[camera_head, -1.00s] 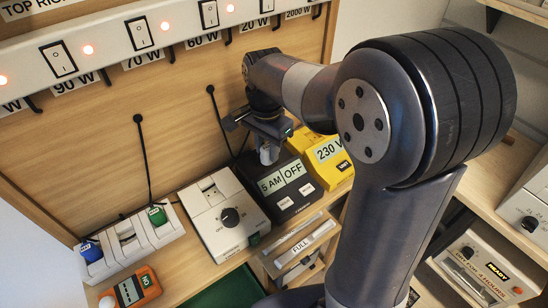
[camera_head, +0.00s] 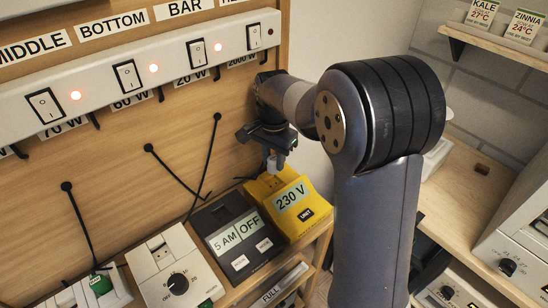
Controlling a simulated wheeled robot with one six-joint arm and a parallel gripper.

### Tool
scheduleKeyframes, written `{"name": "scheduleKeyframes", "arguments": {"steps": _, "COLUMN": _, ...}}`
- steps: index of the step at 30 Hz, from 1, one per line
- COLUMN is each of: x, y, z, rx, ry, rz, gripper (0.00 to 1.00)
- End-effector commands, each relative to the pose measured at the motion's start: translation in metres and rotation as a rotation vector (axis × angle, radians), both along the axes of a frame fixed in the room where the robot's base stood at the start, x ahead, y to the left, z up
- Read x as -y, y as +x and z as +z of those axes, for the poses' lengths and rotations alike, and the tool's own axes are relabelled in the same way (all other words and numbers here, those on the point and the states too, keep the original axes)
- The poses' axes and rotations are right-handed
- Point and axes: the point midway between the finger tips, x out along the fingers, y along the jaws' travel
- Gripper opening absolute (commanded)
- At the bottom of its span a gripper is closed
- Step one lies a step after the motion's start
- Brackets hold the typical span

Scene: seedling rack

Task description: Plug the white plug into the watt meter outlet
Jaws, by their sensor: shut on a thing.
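The yellow watt meter (camera_head: 308,214) stands on the shelf at the right end of the device row. Its display reads 230 V. My gripper (camera_head: 271,150) is shut on the white plug (camera_head: 272,163), which shows just below the fingers. The plug hangs pointing down over the back part of the meter, where the outlet face is partly hidden. I cannot tell whether the plug touches the meter.
A dark timer (camera_head: 229,238) reading 5 AM OFF sits left of the meter. A white dimmer box (camera_head: 163,262) and a power strip with a green plug (camera_head: 100,285) are further left. Black cords hang on the wooden back panel. A switch bar (camera_head: 150,73) runs above.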

Motion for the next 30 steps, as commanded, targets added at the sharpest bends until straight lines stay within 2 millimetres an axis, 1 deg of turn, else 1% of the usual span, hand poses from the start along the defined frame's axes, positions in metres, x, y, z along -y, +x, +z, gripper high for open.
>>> {"name": "scheduleKeyframes", "arguments": {"steps": 1, "x": 0.0, "y": 0.0, "z": -0.007, "rx": 0.0, "ry": 0.0, "rz": 0.0, "gripper": 0.06}}
{"name": "scheduleKeyframes", "arguments": {"steps": 18, "x": 0.0, "y": 0.0, "z": -0.05, "rx": 0.0, "ry": 0.0, "rz": -0.001, "gripper": 0.06}}
{"name": "scheduleKeyframes", "arguments": {"steps": 24, "x": 0.0, "y": 0.0, "z": -0.057, "rx": 0.0, "ry": 0.0, "rz": -0.001, "gripper": 0.06}}
{"name": "scheduleKeyframes", "arguments": {"steps": 30, "x": 0.0, "y": 0.0, "z": -0.057, "rx": 0.0, "ry": 0.0, "rz": -0.001, "gripper": 0.06}}
